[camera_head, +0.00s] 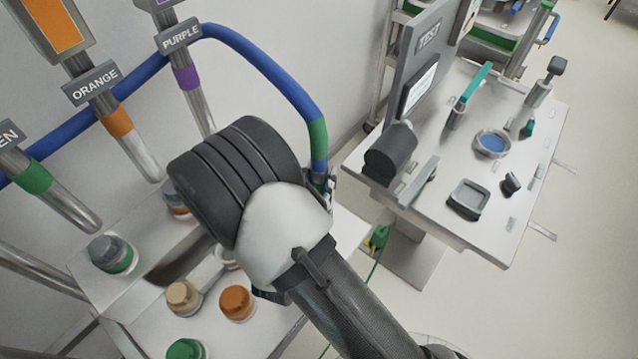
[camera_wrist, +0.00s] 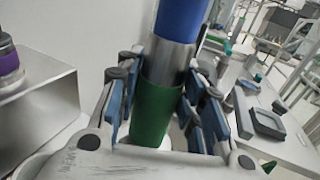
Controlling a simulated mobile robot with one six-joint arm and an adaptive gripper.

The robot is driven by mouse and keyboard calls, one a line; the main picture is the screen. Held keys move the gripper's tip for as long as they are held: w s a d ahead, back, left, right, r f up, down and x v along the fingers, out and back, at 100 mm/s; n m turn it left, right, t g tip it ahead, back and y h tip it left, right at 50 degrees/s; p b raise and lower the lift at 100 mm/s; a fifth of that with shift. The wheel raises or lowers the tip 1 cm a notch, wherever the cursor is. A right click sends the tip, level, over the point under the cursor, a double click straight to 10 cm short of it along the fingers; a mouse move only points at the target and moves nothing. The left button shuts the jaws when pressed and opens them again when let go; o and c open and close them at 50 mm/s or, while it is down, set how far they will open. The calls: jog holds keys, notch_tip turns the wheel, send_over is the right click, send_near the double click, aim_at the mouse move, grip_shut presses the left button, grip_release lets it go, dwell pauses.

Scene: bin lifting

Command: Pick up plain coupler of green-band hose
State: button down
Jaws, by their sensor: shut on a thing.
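The blue hose (camera_head: 265,65) arcs over from the left and hangs down at the middle, with a green band (camera_head: 318,138) near its end. In the wrist view the bare metal section (camera_wrist: 167,62) lies between the blue hose (camera_wrist: 182,18) and a green section (camera_wrist: 152,112). My gripper (camera_head: 325,185) is mostly hidden behind my wrist in the head view. In the wrist view my gripper (camera_wrist: 160,105) has its blue-padded fingers on both sides of this end, closed on it. The exact contact is unclear.
Labelled pipes stand at left, including orange (camera_head: 118,122) and purple (camera_head: 187,78) bands. Below them are several capped fittings, one orange (camera_head: 237,302), one tan (camera_head: 183,297). At right, a test bench (camera_head: 480,225) carries a dark cylinder (camera_head: 390,153) and small parts. Floor is open beyond it.

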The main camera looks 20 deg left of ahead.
notch_tip(320, 180, up, 16)
jog(key=p, duration=0.3)
jog(key=shift+r+p, duration=0.15)
jog(key=shift+p, duration=0.25)
